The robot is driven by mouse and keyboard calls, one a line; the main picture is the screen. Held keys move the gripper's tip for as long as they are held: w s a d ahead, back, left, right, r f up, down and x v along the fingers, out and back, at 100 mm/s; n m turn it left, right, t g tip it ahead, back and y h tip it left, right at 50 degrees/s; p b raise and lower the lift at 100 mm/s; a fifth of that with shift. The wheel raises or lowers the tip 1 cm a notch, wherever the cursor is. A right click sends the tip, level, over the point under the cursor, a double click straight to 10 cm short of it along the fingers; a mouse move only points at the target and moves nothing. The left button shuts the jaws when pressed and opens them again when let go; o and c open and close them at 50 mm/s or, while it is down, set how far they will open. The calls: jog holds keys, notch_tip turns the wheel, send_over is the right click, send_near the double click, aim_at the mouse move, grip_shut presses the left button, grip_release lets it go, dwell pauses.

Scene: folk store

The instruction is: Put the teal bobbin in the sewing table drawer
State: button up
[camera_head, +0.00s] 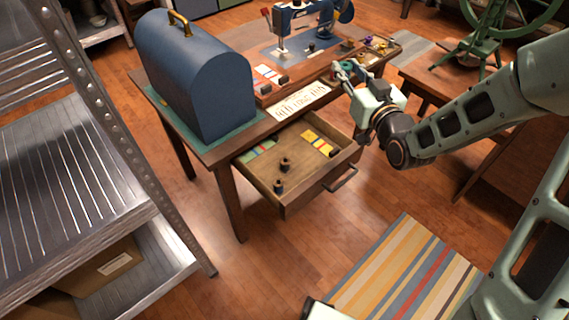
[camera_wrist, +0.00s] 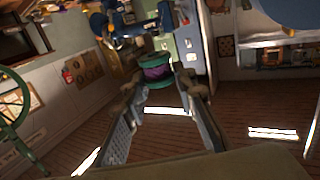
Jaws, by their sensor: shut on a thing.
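My gripper (camera_head: 345,72) is shut on the teal bobbin (camera_head: 347,65) at its fingertips, above the front right part of the sewing table (camera_head: 228,149). In the wrist view the teal bobbin (camera_wrist: 156,84) shows teal rims with a purple band between the two fingers. The sewing table drawer (camera_head: 294,206) is pulled open below and left of my gripper. Inside it lie two dark spools (camera_head: 281,174), yellow cards (camera_head: 320,143) and a green and red card strip at the back left. The drawer's middle floor is partly bare.
A blue domed case (camera_head: 195,80) stands on the table's left. A metal shelf (camera_head: 70,150) stands at left. A striped rug (camera_head: 400,275) lies in front.

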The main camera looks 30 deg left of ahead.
jog(key=s+a+f+n+g+y+b, duration=0.2)
jog(key=s+a+f+n+g+b, duration=0.1)
jog(key=s+a+f+b, duration=0.4)
jog(key=s+a+f+n+g+y+b, duration=0.2)
jog(key=s+a+f+g+y+b, duration=0.1)
jog(key=a+f+b, duration=0.4)
jog(key=shift+g, duration=0.3)
jog(key=shift+w+d+f+b, duration=0.55)
jog(key=shift+w+d+f, duration=0.45)
jog(key=shift+d+f, duration=0.95)
jog(key=shift+w+d+f+b, duration=0.55)
jog(key=shift+w+d+f, duration=0.4)
jog(key=shift+d+f, duration=0.95)
jog(key=shift+w+d+f+b, duration=0.55)
jog(key=shift+w+d+f, duration=0.45)
jog(key=shift+d+f, duration=0.9)
jog(key=shift+a+f, duration=0.1)
jog(key=shift+f, duration=0.1)
jog(key=shift+f+b, duration=0.5)
jog(key=shift+f, duration=0.05)
jog(key=o, duration=1.1)
jog(key=shift+r, duration=0.1)
